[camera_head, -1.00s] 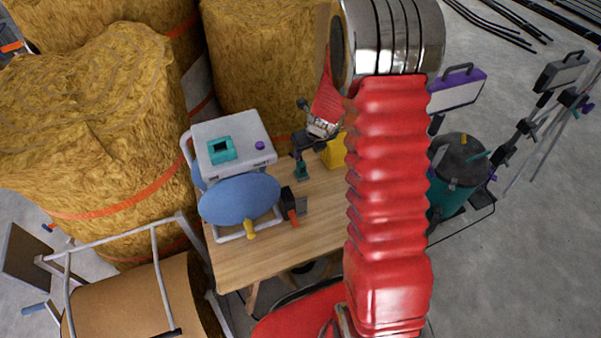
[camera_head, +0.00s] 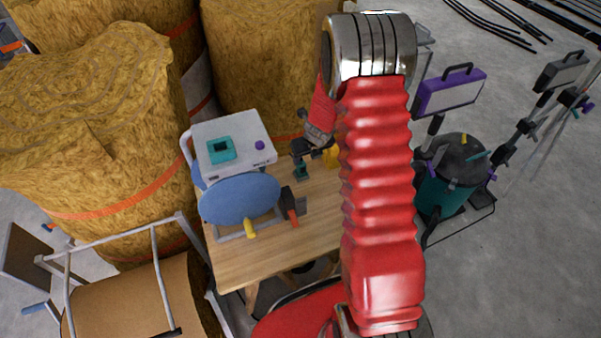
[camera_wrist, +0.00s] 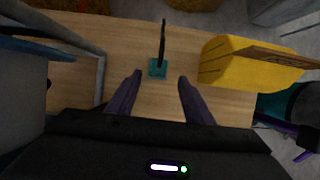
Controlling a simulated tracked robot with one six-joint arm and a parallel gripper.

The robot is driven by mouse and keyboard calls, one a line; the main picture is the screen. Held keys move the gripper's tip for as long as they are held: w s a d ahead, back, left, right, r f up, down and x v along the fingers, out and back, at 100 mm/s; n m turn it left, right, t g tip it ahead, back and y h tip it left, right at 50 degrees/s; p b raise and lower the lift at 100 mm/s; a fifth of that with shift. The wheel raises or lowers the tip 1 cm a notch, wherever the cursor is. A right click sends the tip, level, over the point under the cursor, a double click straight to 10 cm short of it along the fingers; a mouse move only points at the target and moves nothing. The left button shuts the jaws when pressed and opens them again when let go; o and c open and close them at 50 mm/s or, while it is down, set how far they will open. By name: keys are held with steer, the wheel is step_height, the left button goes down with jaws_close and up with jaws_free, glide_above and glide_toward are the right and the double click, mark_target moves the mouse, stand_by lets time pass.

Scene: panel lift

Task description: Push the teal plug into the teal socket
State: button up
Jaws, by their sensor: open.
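The teal plug (camera_head: 301,171) stands on the wooden table, beside my gripper; a dark upright part rises near it. In the wrist view the teal plug (camera_wrist: 157,69) lies just beyond and between my purple fingertips, with a thin dark stem reaching up the picture. My gripper (camera_wrist: 160,78) is open and empty, its fingers apart on either side of the plug's near edge. I cannot tell its height above the plug. The teal socket (camera_head: 221,149) is a square frame with a dark opening on top of the pale box (camera_head: 247,138), left of the plug.
A yellow block (camera_wrist: 245,65) stands close to the right finger. A blue oval panel (camera_head: 239,198) and an orange-tipped dark piece (camera_head: 291,206) are left of my arm. The table's (camera_head: 270,254) front is clear. Straw bales (camera_head: 262,60) stand behind.

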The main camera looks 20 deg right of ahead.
mark_target(302, 163)
steer(key=shift+x, duration=1.95)
steer(key=shift+x, duration=2.55)
steer(key=shift+w+a, duration=0.1)
steer(key=shift+a, duration=0.05)
steer(key=shift+c, duration=0.5)
steer(key=c, duration=1)
steer(key=shift+r, duration=0.1)
step_height(302, 163, up, 9)
steer(key=shift+r, duration=0.4)
